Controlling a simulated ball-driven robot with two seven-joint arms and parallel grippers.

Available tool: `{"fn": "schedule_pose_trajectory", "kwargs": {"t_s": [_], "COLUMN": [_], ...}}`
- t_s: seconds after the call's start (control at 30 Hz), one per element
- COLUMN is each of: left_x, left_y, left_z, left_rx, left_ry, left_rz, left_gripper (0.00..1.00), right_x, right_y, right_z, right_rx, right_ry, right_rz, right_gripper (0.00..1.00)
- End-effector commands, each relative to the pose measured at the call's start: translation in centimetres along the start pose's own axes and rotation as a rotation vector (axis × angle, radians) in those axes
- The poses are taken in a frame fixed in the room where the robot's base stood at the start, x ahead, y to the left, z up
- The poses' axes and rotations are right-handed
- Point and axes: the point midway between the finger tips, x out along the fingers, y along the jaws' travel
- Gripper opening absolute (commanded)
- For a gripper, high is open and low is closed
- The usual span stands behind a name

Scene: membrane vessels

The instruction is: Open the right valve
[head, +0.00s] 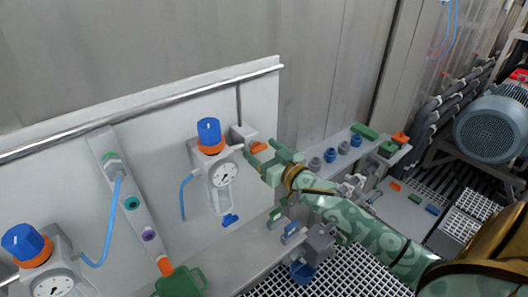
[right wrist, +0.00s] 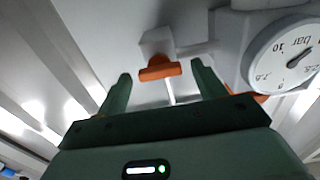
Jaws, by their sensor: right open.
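The right valve's orange handle (head: 258,147) sits on a light grey block (head: 243,133) on the wall panel, right of the pressure regulator with the blue knob. It also shows in the right wrist view as a short orange bar (right wrist: 160,72). My right gripper (head: 262,153) is open in front of the handle. In the right wrist view its green fingers (right wrist: 161,72) stand on either side of the orange bar, with clear gaps to both. My left gripper is not seen.
The regulator with its round gauge (head: 224,174) is close to the gripper's left. A second regulator (head: 40,255) is at lower left. A ledge with blue and grey fittings (head: 343,147) runs right. A motor (head: 492,128) stands far right.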

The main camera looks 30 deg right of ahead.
Motion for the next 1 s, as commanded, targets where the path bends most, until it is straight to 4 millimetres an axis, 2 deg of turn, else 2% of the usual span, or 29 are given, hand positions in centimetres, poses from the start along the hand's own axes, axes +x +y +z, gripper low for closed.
{"fn": "schedule_pose_trajectory", "kwargs": {"t_s": [0.07,0.1,0.23,0.27,0.67,1.0], "left_x": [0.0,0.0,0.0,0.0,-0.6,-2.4], "left_y": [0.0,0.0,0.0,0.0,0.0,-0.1], "left_z": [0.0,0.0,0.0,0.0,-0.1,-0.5], "left_rx": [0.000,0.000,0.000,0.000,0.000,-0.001], "left_ry": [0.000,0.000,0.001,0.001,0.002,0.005], "left_rz": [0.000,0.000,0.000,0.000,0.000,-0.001], "left_gripper": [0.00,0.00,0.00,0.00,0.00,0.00], "right_x": [0.0,0.0,0.0,0.0,-0.1,-0.1], "right_y": [0.0,0.0,0.0,0.0,-0.1,-0.1], "right_z": [0.0,0.0,0.0,0.0,-0.1,-0.3], "right_rx": [0.000,0.000,0.000,0.000,-0.058,-0.305], "right_ry": [0.000,0.000,0.000,0.000,0.001,0.000], "right_rz": [0.000,0.000,0.000,0.000,0.000,0.001], "right_gripper": [0.69,0.64,0.27,0.24,0.24,0.24]}}
